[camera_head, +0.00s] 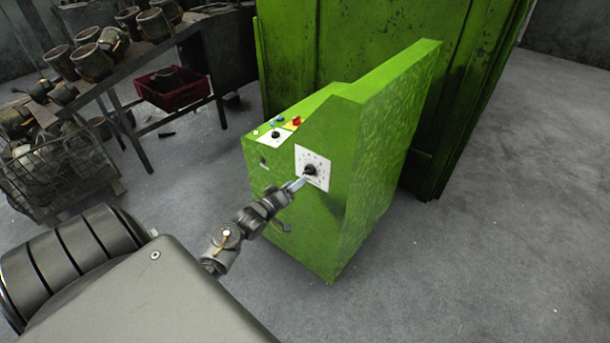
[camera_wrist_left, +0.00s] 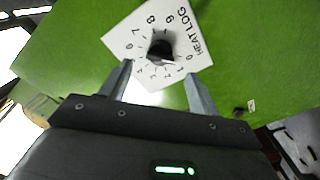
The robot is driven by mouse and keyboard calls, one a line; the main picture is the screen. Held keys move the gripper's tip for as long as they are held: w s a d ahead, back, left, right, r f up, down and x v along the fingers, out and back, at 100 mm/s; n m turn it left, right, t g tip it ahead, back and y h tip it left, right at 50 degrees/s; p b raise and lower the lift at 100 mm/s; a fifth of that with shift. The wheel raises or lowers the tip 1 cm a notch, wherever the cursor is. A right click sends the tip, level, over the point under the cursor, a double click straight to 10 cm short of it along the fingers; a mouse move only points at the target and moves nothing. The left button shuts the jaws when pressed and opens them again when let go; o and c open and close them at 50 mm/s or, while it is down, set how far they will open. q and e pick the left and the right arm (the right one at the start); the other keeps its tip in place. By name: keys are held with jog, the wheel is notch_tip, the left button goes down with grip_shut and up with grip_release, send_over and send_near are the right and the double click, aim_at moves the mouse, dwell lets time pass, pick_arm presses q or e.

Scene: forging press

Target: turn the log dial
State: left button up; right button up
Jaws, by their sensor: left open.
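The log dial is a black knob (camera_head: 310,170) on a white square plate (camera_head: 322,161) on the side of a green control cabinet (camera_head: 365,150). In the left wrist view the plate (camera_wrist_left: 128,33) reads "HEAT LOG" with digits around the black knob (camera_wrist_left: 161,48). My left gripper (camera_head: 303,180) is at the plate, close to the knob. In the left wrist view its two fingers (camera_wrist_left: 158,85) are spread apart, with the knob ahead between them. Whether a finger touches the knob or plate I cannot tell. My right gripper is not in view.
A second knob (camera_head: 276,135), on the cabinet's sloped top, sits beside coloured buttons and a red control (camera_head: 297,121). A large green press (camera_head: 340,40) stands behind. A bench with metal parts, a red crate (camera_head: 172,91) and a wire basket (camera_head: 60,175) are at left. Floor at right is clear.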

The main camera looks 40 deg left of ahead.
aim_at(306, 174)
pick_arm(q)
jog(key=w, duration=0.4)
jog(key=shift+w, duration=0.85)
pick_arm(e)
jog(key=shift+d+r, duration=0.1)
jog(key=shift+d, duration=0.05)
pick_arm(q)
jog(key=shift+c, duration=0.4)
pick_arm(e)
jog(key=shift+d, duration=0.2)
